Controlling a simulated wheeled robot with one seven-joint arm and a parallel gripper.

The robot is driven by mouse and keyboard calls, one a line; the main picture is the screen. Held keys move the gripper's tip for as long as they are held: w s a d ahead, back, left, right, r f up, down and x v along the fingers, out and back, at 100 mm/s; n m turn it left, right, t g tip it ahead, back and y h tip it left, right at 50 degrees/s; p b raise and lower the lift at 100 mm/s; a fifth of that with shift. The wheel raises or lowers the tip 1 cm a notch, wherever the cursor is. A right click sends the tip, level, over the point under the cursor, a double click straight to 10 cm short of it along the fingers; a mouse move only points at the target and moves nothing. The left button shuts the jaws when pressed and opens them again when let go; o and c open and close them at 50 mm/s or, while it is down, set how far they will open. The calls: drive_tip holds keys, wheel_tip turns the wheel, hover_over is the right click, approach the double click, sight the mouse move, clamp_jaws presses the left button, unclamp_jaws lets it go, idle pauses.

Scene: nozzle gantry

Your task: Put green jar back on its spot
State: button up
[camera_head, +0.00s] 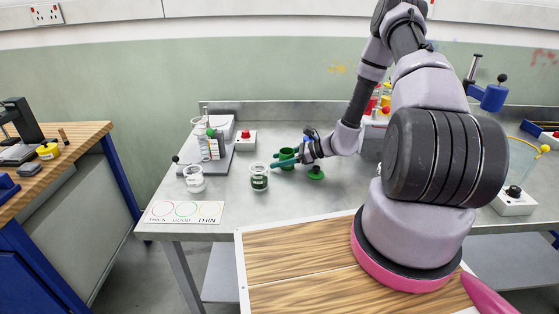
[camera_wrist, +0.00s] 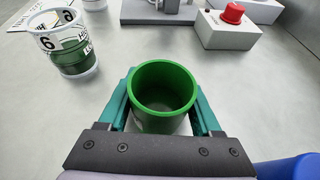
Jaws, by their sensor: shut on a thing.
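The green jar (camera_head: 287,155) is an open-topped green cup, upright over the middle of the steel table. In the wrist view the green jar (camera_wrist: 163,121) sits between the two teal fingers of my gripper (camera_wrist: 163,105), which is shut on it. My gripper (camera_head: 286,160) reaches it from the right in the head view. I cannot tell whether its base touches the table. A small green round piece with a raised middle (camera_head: 316,173) is on the table right of my gripper. I cannot tell whether it is a lid or the jar's spot.
A labelled clear jar with green contents (camera_head: 259,178) stands close left of my gripper, also in the wrist view (camera_wrist: 70,50). Further left are another clear jar (camera_head: 194,179) and the THICK/GOOD/THIN card (camera_head: 183,213). A red-button box (camera_head: 245,140) stands behind.

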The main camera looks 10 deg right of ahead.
drive_tip(key=shift+f, duration=0.15)
drive_tip(key=o, duration=1.3)
drive_tip(key=shift+o, duration=0.2)
